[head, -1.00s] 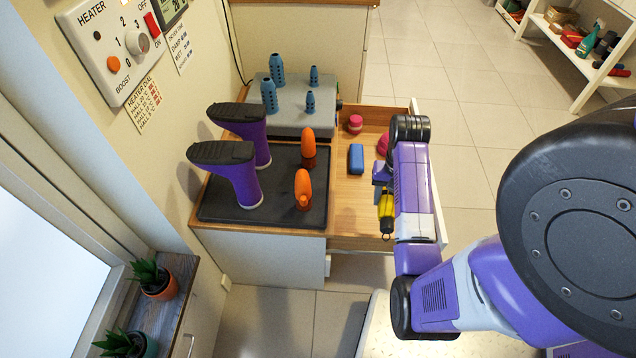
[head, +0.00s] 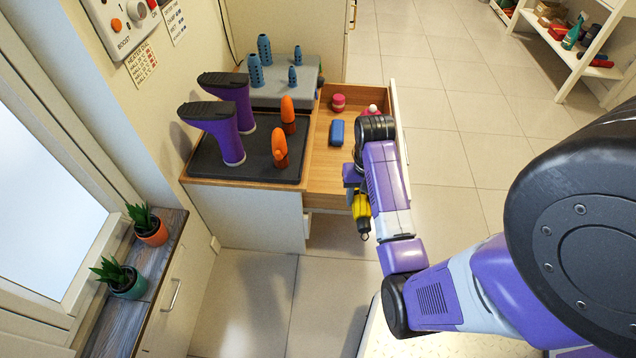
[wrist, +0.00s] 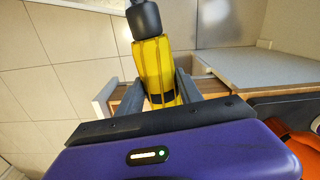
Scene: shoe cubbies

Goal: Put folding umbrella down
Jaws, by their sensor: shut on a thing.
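A yellow folding umbrella (head: 361,210) with a dark handle shows in the head view, hanging from my gripper at the near end of the open wooden drawer (head: 326,180). In the wrist view my gripper (wrist: 158,88) is shut on the umbrella (wrist: 153,62), one grey finger on each side of its yellow body. The dark end points away from the gripper. The umbrella is off any surface as far as I can see. My arm hides part of the drawer's right side.
The drawer holds a blue item (head: 336,133) and a pink round item (head: 338,103). Left of it, a black tray (head: 215,168) carries purple boots (head: 227,135) and orange shoe trees (head: 280,147). Open floor lies right.

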